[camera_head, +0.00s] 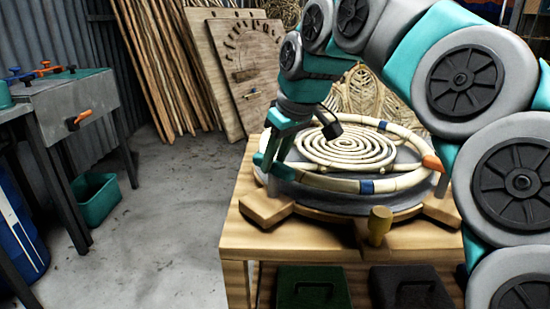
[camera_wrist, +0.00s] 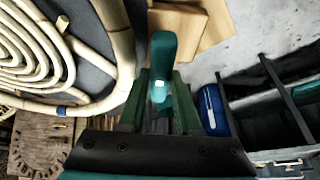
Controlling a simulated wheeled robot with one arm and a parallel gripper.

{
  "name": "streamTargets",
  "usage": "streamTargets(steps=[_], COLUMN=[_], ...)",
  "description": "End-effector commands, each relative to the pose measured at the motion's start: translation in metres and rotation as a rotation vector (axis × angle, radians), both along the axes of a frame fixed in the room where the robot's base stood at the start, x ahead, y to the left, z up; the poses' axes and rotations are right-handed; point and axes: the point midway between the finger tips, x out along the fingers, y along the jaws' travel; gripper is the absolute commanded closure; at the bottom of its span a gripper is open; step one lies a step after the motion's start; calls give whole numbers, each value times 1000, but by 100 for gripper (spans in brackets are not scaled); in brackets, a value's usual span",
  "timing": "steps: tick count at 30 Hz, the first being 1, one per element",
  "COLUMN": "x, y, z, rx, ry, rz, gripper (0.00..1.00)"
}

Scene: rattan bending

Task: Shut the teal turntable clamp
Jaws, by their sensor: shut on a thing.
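The teal turntable clamp (camera_head: 284,172) is at the left rim of the grey turntable (camera_head: 405,208). In the wrist view its rounded teal lever (camera_wrist: 163,52) stands up between my fingers. My gripper (camera_head: 270,154) reaches down at the turntable's left side and is shut on the lever; its dark green fingers (camera_wrist: 160,100) lie on both sides of it. The fingers partly hide the clamp, so I cannot tell its angle well. A pale rattan ring (camera_head: 330,183) with blue bands lies on the turntable around a rattan spiral (camera_head: 345,150).
An orange lever (camera_head: 432,162) is at the turntable's right rim, and a yellow knob (camera_head: 380,222) is at the front. The wooden table (camera_head: 285,240) carries the turntable. A grey workbench (camera_head: 75,105) and teal bin (camera_head: 96,198) stand left. The floor between is clear.

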Motion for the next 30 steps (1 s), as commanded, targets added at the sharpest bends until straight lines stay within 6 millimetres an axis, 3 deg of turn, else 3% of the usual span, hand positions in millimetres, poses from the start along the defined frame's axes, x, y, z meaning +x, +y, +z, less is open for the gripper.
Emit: streamTargets(steps=[14, 30], x=[0, -1], y=[-1, 2], z=[-1, -1], rx=[-3, -2], ry=[0, -4], rz=[-69, -520], gripper=[100, 100])
